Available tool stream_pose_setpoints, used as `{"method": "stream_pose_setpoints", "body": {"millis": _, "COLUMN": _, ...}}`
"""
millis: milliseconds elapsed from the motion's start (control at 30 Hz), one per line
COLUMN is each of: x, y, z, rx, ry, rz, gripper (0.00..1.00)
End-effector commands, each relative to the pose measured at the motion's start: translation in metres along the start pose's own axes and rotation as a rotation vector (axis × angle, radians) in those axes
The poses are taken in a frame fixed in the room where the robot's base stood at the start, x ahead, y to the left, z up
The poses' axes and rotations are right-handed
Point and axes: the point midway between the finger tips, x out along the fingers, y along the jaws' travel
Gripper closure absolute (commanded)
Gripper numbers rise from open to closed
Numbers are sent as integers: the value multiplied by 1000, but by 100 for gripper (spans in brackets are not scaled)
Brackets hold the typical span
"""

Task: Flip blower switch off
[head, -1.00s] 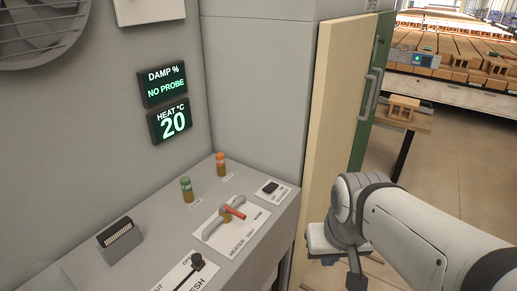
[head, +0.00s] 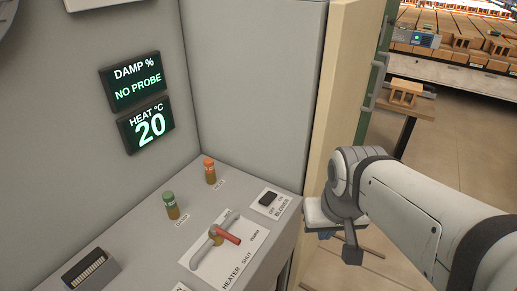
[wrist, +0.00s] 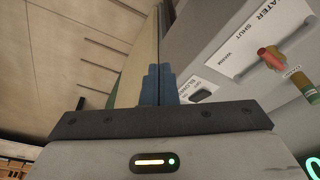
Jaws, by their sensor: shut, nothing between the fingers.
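The blower switch (head: 268,199) is a small black rocker on a white plate marked OFF, ON and BLOWER, at the right end of the grey console. It also shows in the wrist view (wrist: 203,96), just right of my fingers. My gripper (wrist: 160,84) has blue fingers, shut together with nothing between them. In the head view my gripper (head: 324,233) is partly hidden under my wrist, right of the console's edge and apart from the switch. Which way the rocker is tipped is too small to tell.
Left of the switch is the heater lever (head: 228,236) with a red grip. Green (head: 171,206) and orange (head: 209,171) capped posts stand behind it. Displays (head: 151,125) read NO PROBE and 20. A cream door edge (head: 335,100) rises beside my arm.

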Motion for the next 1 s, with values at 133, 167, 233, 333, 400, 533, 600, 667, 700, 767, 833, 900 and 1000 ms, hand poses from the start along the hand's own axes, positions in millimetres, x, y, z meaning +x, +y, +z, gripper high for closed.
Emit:
{"method": "stream_pose_setpoints", "body": {"millis": 133, "x": -1, "y": -1, "z": -5, "rx": 9, "ry": -2, "rz": 1, "gripper": 100}}
{"method": "stream_pose_setpoints", "body": {"millis": 167, "x": -2, "y": -2, "z": -8, "rx": 16, "ry": -4, "rz": 2, "gripper": 100}}
{"method": "stream_pose_setpoints", "body": {"millis": 233, "x": -4, "y": -3, "z": -21, "rx": 54, "ry": -11, "rz": 8, "gripper": 100}}
{"method": "stream_pose_setpoints", "body": {"millis": 333, "x": -7, "y": -12, "z": -50, "rx": 126, "ry": -25, "rz": 22, "gripper": 100}}
{"method": "stream_pose_setpoints", "body": {"millis": 400, "x": -8, "y": -23, "z": -75, "rx": 190, "ry": -33, "rz": 36, "gripper": 100}}
{"method": "stream_pose_setpoints", "body": {"millis": 533, "x": -6, "y": -49, "z": -121, "rx": 318, "ry": -41, "rz": 66, "gripper": 100}}
{"method": "stream_pose_setpoints", "body": {"millis": 600, "x": -3, "y": -64, "z": -143, "rx": 382, "ry": -39, "rz": 82, "gripper": 100}}
{"method": "stream_pose_setpoints", "body": {"millis": 667, "x": 1, "y": -77, "z": -159, "rx": 432, "ry": -37, "rz": 95, "gripper": 100}}
{"method": "stream_pose_setpoints", "body": {"millis": 700, "x": 3, "y": -85, "z": -168, "rx": 461, "ry": -35, "rz": 103, "gripper": 100}}
{"method": "stream_pose_setpoints", "body": {"millis": 767, "x": 6, "y": -95, "z": -179, "rx": 501, "ry": -31, "rz": 112, "gripper": 100}}
{"method": "stream_pose_setpoints", "body": {"millis": 833, "x": 10, "y": -104, "z": -188, "rx": 535, "ry": -26, "rz": 120, "gripper": 100}}
{"method": "stream_pose_setpoints", "body": {"millis": 900, "x": 12, "y": -110, "z": -194, "rx": 559, "ry": -22, "rz": 125, "gripper": 100}}
{"method": "stream_pose_setpoints", "body": {"millis": 1000, "x": 13, "y": -114, "z": -197, "rx": 576, "ry": -20, "rz": 128, "gripper": 100}}
